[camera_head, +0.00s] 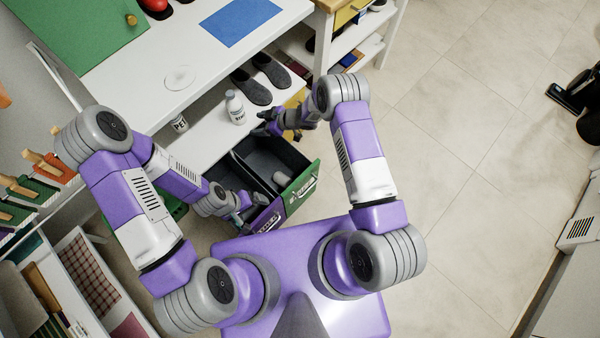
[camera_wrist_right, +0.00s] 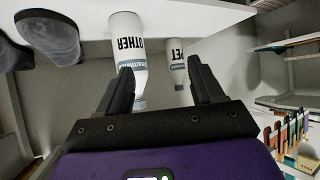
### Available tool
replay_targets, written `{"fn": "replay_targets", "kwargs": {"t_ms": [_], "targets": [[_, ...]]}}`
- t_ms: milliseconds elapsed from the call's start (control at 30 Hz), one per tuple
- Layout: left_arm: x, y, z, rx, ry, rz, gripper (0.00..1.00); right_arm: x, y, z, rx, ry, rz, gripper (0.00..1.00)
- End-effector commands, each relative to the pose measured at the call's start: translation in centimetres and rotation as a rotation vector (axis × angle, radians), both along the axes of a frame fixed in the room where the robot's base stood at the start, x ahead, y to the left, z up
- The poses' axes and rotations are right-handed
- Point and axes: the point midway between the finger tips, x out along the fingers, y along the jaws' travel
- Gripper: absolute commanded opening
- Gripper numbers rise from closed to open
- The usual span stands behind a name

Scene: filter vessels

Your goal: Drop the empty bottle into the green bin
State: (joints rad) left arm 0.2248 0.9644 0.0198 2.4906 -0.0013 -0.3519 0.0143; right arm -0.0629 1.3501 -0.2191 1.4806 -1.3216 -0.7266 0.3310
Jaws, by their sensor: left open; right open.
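A white bottle (camera_head: 235,108) stands on the white shelf. In the right wrist view this bottle (camera_wrist_right: 128,45) reads "OTHER" and appears between the fingers, nearer the left one; contact cannot be told. A second container (camera_head: 180,124) stands to its left, and its label reads "PET" in the right wrist view (camera_wrist_right: 178,72). My right gripper (camera_head: 264,122) is open beside the first bottle. The green-fronted bin (camera_head: 302,188) is below, its top open. My left gripper (camera_head: 245,204) is open, low near the bins. Which bottle is empty cannot be told.
A purple-fronted bin (camera_head: 264,222) adjoins the green one on the left. Dark slippers (camera_head: 262,78) are on the shelf near the bottle. The white tabletop (camera_head: 165,65) is above, with a blue mat (camera_head: 240,22). The floor (camera_head: 470,130) at right is mostly clear.

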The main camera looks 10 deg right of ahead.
Motion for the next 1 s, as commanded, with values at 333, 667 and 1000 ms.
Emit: {"fn": "replay_targets", "kwargs": {"t_ms": [333, 667, 1000], "targets": [[0.0, 0.0, 1.7, 0.000, 0.000, 0.000, 1.00, -1.6, -3.4, 2.8, 0.000, 0.000, -0.004, 0.67], [0.0, 0.0, 2.4, 0.000, 0.000, 0.000, 1.00, -2.9, -5.5, 4.3, 0.000, -0.001, -0.001, 0.67], [0.0, 0.0, 2.3, 0.000, 0.000, 0.000, 1.00, -2.9, -5.5, 4.3, 0.000, 0.000, 0.000, 0.67]]}}
